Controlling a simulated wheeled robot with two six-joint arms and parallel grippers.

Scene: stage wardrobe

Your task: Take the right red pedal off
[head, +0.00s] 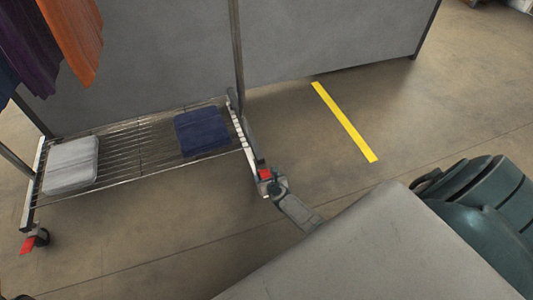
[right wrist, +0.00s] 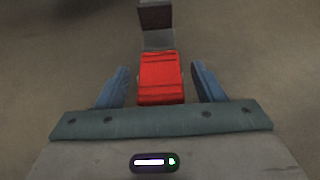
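The right red pedal (head: 265,174) sits at the caster at the near right corner of the wire-shelf rack. It also shows in the right wrist view (right wrist: 160,78), between the two blue-grey fingers. My right gripper (right wrist: 160,88) is open around the pedal, with a gap visible on each side. In the head view my right gripper (head: 270,182) is small and partly hidden by my own arm. Another red pedal (head: 28,245) is at the caster on the near left corner. My left gripper is not in view.
The rack's wire shelf (head: 140,150) holds a grey folded cloth (head: 70,165) and a navy folded cloth (head: 202,131). Orange and purple garments (head: 76,35) hang at upper left. A grey panel (head: 160,50) stands behind. Floor around the yellow strip (head: 344,122) is clear.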

